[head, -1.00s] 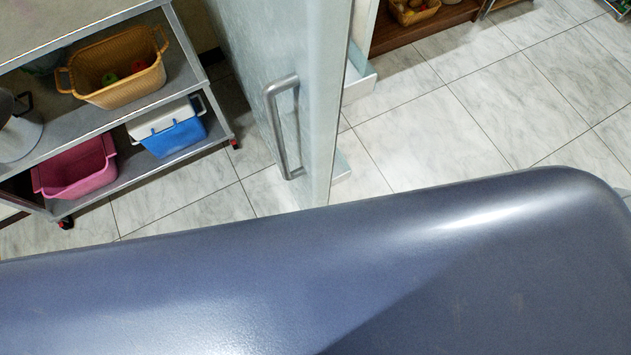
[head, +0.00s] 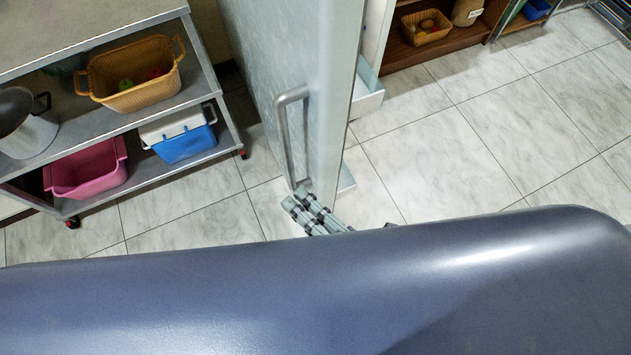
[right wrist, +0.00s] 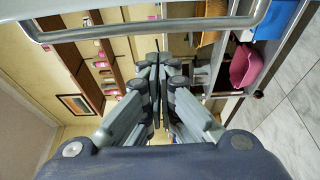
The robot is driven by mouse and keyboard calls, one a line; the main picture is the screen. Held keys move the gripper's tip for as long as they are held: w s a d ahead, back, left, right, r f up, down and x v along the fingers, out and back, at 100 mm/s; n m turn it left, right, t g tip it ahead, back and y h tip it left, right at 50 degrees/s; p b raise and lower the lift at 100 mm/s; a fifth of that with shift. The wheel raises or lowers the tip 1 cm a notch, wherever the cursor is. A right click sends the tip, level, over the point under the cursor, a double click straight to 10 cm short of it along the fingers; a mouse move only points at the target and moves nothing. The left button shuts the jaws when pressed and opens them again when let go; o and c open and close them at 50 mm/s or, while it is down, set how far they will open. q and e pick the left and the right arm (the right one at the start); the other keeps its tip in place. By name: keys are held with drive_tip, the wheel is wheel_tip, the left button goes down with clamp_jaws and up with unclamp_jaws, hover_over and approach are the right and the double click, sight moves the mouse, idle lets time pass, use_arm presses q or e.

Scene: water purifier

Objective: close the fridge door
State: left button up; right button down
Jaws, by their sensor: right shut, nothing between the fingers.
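The fridge door (head: 340,90) is pale and stands open, its edge toward me in the head view. Its inner shelves (head: 368,95) show on the right side. A grey bar handle (head: 284,130) is on its left face, and the handle also crosses the top of the right wrist view (right wrist: 150,28). My right gripper (head: 300,199) is shut and empty by the lower end of the handle; whether it touches is unclear. In the right wrist view its fingertips (right wrist: 158,62) are together, just below the bar in the picture. My left gripper is not in view.
A metal shelf cart (head: 190,85) stands left of the door with a yellow basket (head: 130,85), a pink tub (head: 85,175) and a blue-and-white box (head: 180,140). A wooden shelf (head: 405,50) is at the back. The tiled floor (head: 450,150) right of the door is clear.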

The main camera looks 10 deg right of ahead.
drive_tip(key=shift+w+d+p, duration=0.4)
drive_tip(key=shift+w+d, duration=0.95)
drive_tip(key=shift+w, duration=0.05)
